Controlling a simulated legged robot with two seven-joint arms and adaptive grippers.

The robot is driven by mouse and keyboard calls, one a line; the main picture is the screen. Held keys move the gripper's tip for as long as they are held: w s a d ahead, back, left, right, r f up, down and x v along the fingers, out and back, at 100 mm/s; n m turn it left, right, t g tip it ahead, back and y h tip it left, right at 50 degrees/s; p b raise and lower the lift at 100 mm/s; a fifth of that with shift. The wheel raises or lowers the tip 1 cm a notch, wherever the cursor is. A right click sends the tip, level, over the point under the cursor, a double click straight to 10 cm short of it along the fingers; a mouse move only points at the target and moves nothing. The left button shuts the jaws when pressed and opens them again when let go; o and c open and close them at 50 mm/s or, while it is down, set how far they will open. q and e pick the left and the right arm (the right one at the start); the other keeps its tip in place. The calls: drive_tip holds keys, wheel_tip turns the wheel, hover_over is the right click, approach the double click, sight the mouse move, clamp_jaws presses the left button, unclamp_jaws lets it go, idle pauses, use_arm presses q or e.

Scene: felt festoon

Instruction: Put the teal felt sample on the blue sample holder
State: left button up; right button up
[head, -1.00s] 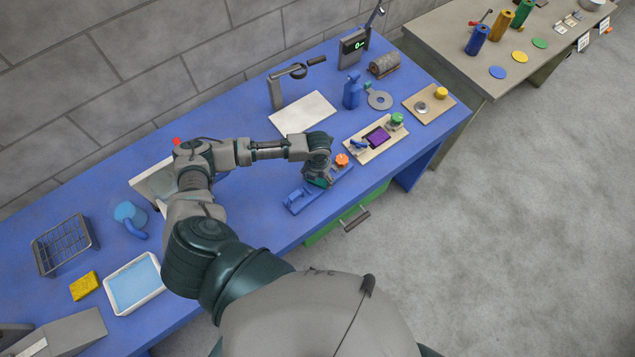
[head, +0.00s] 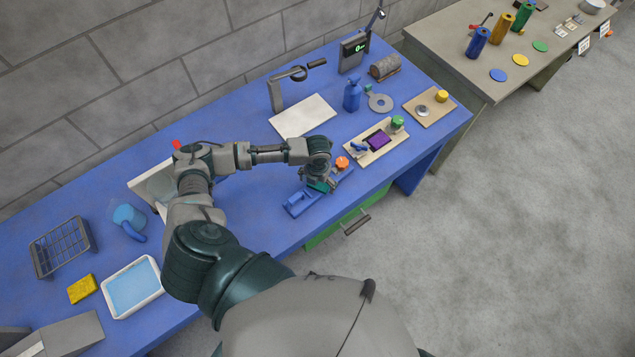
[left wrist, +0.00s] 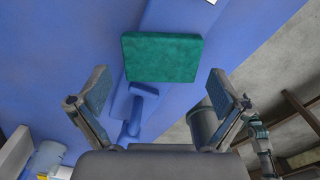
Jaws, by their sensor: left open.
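The blue sample holder (head: 300,205) lies near the front edge of the blue bench, with an orange knob (head: 342,162) at its far end. My left gripper (head: 319,184) is over the middle of the holder and hides part of it. In the left wrist view the gripper (left wrist: 160,90) is open, its two fingers wide apart. The teal felt sample (left wrist: 161,58) shows as a flat block ahead of the fingers, apart from both. It lies over the blue holder (left wrist: 138,108); I cannot tell how exactly it is seated. My right gripper is not in view.
A wooden board (head: 362,155) with a purple piece and green knob stands right of the holder. A white plate (head: 303,115) lies behind. A blue bottle (head: 352,92) stands farther back. A white tray (head: 107,298) is at the left. Bare bench lies left of the holder.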

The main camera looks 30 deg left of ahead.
sight(318, 185)
use_arm(q)
wheel_tip(318, 185, up, 5)
drive_tip(key=p, duration=0.4)
drive_tip(key=shift+r, duration=0.1)
wheel_tip(318, 185, up, 6)
drive_tip(key=shift+r, duration=0.25)
